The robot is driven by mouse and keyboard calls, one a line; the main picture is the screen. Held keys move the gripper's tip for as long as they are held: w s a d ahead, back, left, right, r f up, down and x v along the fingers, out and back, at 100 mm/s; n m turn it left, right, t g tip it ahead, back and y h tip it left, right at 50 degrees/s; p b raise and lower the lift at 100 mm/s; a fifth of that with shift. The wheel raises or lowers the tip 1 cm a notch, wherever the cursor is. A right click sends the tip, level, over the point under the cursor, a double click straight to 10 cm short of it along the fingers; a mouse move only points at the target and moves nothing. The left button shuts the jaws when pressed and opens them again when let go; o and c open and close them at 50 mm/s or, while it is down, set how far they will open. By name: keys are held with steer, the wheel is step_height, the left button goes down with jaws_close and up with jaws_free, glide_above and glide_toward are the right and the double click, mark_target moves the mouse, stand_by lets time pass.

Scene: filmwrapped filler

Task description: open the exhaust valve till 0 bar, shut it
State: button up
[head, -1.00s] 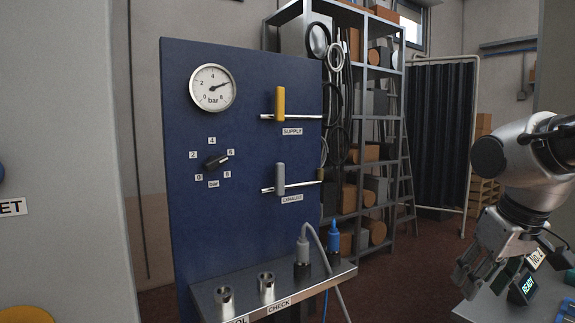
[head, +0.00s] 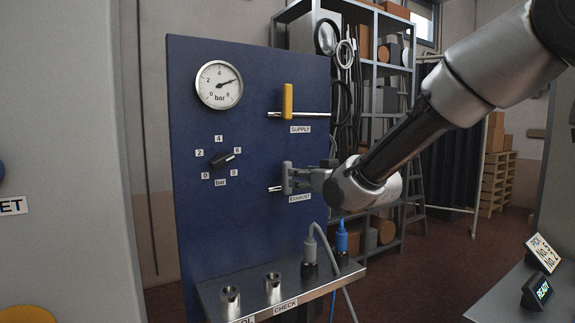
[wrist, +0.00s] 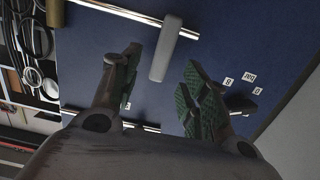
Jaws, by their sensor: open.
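The grey exhaust valve handle (head: 287,178) stands upright across its short horizontal pipe on the blue panel (head: 255,125), above the EXHAUST label (head: 299,198). My gripper (head: 300,176) is open in front of it, coming from the right and partly covering the pipe. In the wrist view the handle (wrist: 168,42) reaches between the two open, green-padded fingers (wrist: 160,80), with visible gaps on both sides. The round gauge (head: 219,84) has its needle pointing right and slightly up, near 6 bar.
The yellow supply handle (head: 287,101) stands upright above. A black selector knob (head: 223,160) points toward 6. Below is a metal shelf (head: 250,297) with two empty sockets and grey (head: 310,247) and blue (head: 341,238) plugs. A side table (head: 500,300) at right holds a READY display (head: 538,292).

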mark_target(289, 164)
steer(key=shift+t+y, duration=0.3)
steer(key=shift+t, duration=0.2)
steer(key=w+a+r, duration=0.1)
steer(key=w, duration=0.1)
steer(key=w+a, duration=0.2)
steer(key=w+a+r, duration=0.1)
steer(key=w+a, duration=0.1)
steer(key=w, duration=0.1)
steer(key=shift+r, duration=0.3)
steer(key=shift+c, duration=0.2)
steer(key=shift+s, duration=0.1)
jaws_close()
